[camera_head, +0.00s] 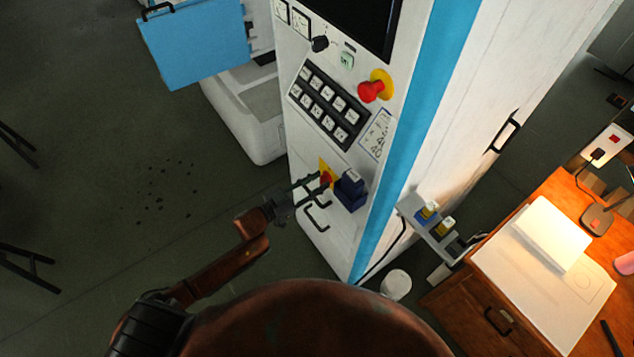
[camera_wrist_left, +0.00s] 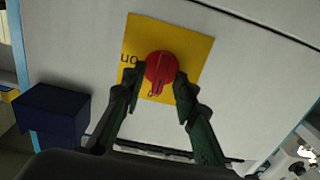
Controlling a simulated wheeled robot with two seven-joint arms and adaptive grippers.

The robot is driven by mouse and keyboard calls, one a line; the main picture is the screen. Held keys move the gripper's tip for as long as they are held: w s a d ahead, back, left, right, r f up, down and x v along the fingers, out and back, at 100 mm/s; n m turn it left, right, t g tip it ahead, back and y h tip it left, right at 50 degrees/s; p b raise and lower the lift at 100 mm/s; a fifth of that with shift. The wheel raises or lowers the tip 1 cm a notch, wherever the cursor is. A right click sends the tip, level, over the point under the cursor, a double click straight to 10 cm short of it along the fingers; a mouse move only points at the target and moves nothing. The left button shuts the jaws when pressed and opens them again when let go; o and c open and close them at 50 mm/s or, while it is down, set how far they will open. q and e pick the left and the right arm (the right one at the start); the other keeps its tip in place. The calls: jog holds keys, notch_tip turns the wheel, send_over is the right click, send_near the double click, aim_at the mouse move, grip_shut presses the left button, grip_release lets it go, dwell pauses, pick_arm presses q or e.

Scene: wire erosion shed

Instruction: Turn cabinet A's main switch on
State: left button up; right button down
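The main switch is a red round knob (camera_head: 326,178) on a yellow plate, low on the front of the white cabinet (camera_head: 341,238). In the left wrist view the red knob (camera_wrist_left: 161,66) shows with "on" at the plate's left and another small label below. My left gripper (camera_head: 322,182) is at the switch. In the left wrist view its fingertips (camera_wrist_left: 160,76) sit on either side of the knob and appear to touch its edges. My right gripper is not in view.
A dark blue box (camera_head: 350,190) projects from the cabinet right beside the switch. A black handle (camera_head: 317,218) is just below. Higher up are a black keypad (camera_head: 328,105) and a red emergency button (camera_head: 371,91). A wooden desk (camera_head: 470,307) stands at the right.

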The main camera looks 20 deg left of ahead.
pick_arm(q)
jog(key=shift+c, duration=0.4)
grip_shut()
